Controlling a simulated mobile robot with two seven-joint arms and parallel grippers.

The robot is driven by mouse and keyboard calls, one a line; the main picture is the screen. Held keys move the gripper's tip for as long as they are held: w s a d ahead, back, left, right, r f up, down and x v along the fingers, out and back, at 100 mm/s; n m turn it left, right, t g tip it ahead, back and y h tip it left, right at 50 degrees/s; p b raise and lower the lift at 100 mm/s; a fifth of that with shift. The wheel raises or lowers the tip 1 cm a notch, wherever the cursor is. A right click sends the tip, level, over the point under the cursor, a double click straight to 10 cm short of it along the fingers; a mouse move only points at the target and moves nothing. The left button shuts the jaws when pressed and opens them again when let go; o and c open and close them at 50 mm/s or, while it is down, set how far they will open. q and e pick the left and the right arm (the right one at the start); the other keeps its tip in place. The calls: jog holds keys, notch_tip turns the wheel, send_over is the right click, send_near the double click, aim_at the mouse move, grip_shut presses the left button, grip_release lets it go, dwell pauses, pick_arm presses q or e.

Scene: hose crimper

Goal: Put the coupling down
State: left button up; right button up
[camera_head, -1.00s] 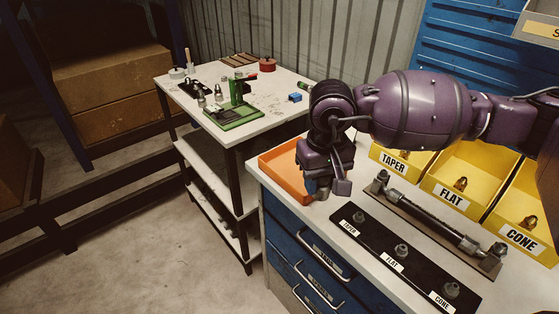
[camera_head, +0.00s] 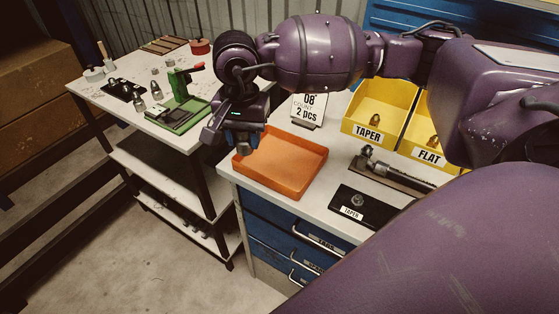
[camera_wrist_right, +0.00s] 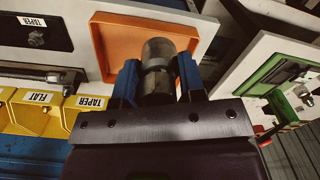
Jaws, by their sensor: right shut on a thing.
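My right gripper (camera_head: 240,140) hangs over the left end of the orange tray (camera_head: 290,168). In the right wrist view its two blue fingers (camera_wrist_right: 158,80) are shut on a coupling (camera_wrist_right: 158,52), a dark metal piece with a rounded, lighter end. The coupling overlaps the orange tray (camera_wrist_right: 103,48) in that view; I cannot tell how high above it is. In the head view the coupling is mostly hidden by the gripper. The tray looks empty where it shows. My left gripper is not in view.
Yellow bins marked TAPER (camera_head: 368,133) and FLAT (camera_head: 430,155) stand right of the tray, with a count sign (camera_head: 308,108) behind it. A black holder (camera_head: 365,205) is at the front right. A second table (camera_head: 105,95) with a green tool (camera_head: 185,115) stands left.

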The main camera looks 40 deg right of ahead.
jog(key=m, duration=0.2)
jog(key=r+m, duration=0.1)
jog(key=shift+d+m, duration=0.3)
jog(key=shift+m, duration=0.1)
jog(key=m+p, duration=0.1)
jog(key=m, duration=0.4)
notch_tip(320, 180, up, 5)
jog(key=m+p, duration=0.4)
jog(key=m, duration=2.7)
send_over(274, 172)
jog(key=shift+m, duration=0.3)
notch_tip(274, 172, down, 14)
jog(key=shift+f, duration=0.95)
notch_tip(274, 172, down, 3)
jog(key=shift+f, duration=0.1)
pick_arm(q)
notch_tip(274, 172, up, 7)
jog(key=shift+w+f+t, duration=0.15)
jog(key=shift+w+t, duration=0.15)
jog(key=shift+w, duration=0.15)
pick_arm(e)
jog(key=shift+f, duration=0.25)
